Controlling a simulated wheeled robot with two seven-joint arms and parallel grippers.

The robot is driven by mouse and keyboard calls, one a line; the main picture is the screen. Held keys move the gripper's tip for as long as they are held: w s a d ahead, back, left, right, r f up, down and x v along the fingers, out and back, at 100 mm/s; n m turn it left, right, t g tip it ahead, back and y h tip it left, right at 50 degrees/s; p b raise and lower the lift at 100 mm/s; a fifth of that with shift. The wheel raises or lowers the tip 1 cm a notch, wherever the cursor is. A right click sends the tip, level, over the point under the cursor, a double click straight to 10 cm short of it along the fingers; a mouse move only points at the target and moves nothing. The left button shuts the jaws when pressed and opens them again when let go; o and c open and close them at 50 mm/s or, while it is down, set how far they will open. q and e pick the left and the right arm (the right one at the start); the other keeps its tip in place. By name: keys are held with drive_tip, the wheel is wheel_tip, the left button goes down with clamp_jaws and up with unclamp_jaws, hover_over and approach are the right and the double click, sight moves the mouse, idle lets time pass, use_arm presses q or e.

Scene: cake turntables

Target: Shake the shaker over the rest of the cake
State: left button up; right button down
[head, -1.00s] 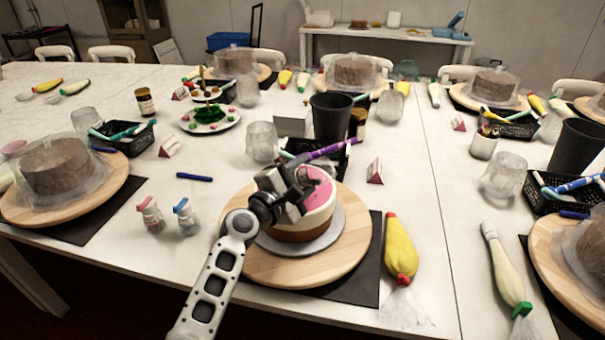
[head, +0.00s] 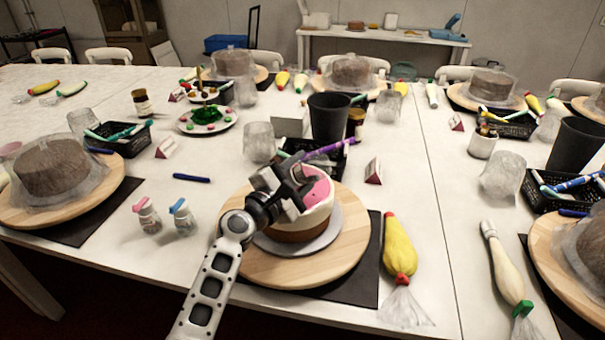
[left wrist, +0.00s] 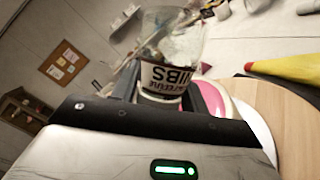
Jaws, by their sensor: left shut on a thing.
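The round cake (head: 318,215) has a pink top and white and brown sides. It stands on a grey disc (head: 333,235) on a round wooden board (head: 265,268). My left gripper (head: 296,187) is above the left part of the cake and hides some of its top. In the left wrist view it is shut on a clear shaker (left wrist: 172,48) with a white label reading "NIBS". The shaker is tilted, and the pink cake top (left wrist: 212,98) shows behind it. In the head view the shaker is mostly hidden by the gripper. My right gripper is not in view.
Two small shakers, one pink-lidded (head: 147,214) and one blue-lidded (head: 183,217), stand left of the board. A yellow piping bag (head: 399,247) lies to the right. A dark cup (head: 329,117), a black basket (head: 325,165) and a small card (head: 373,171) stand behind the cake.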

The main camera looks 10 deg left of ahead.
use_arm(q)
drive_tip(key=shift+r, duration=0.15)
drive_tip(key=shift+d+r+p, duration=0.25)
drive_tip(key=shift+r+p, duration=0.05)
drive_tip(key=shift+p, duration=0.15)
drive_tip(key=shift+a+f+b, duration=0.15)
drive_tip(key=shift+f+b, duration=0.25)
drive_tip(key=shift+f, duration=0.05)
drive_tip(key=shift+a, duration=0.15)
drive_tip(key=shift+a+r+n+t+b, duration=0.15)
drive_tip(key=shift+n+t+b, duration=0.2)
drive_tip(key=shift+n, duration=0.25)
